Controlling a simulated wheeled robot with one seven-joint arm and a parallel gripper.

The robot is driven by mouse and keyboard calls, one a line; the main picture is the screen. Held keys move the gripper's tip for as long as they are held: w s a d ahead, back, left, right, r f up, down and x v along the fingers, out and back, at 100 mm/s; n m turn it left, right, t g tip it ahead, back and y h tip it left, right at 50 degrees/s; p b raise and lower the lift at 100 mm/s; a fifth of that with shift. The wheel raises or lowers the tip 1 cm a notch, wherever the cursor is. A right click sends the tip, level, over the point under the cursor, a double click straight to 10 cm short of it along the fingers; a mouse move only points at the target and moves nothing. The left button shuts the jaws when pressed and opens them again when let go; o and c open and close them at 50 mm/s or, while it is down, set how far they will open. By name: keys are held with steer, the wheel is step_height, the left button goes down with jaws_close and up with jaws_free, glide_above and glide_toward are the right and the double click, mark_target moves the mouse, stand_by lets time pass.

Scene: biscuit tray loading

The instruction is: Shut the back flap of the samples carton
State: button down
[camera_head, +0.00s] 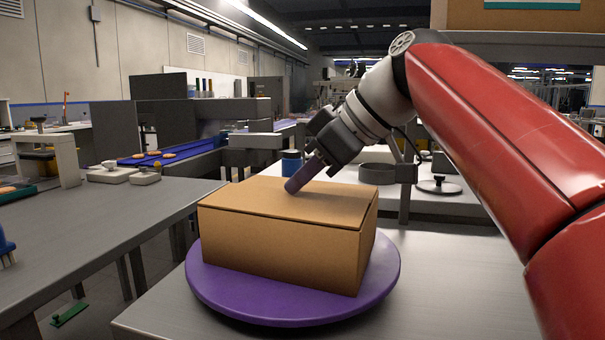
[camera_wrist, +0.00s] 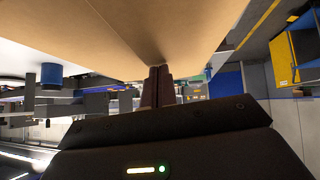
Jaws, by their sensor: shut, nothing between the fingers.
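The brown samples carton (camera_head: 280,248) sits on a round purple turntable (camera_head: 225,300). Its top (camera_head: 250,197) looks nearly flat, with a thin dark gap along the front edge. I cannot tell the separate flaps apart, or whether the back one lies fully down. My gripper (camera_head: 291,187) slants down from the upper right, its closed fingertips at the top panel, toward the back. In the wrist view my gripper (camera_wrist: 159,70) has its fingers together with nothing between them, the tips against or very near the cardboard (camera_wrist: 150,30). The carton's far side is hidden in the head view.
A blue jar (camera_head: 291,160) stands behind the carton. A dark round ring (camera_head: 378,172) and a stand (camera_head: 438,186) are on the bench behind. A grey table (camera_head: 90,225) lies at left, across a gap. The grey bench (camera_head: 450,275) right of the turntable is clear.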

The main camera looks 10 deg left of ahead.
steer(key=shift+w+f, duration=0.1)
steer(key=shift+f, duration=0.2)
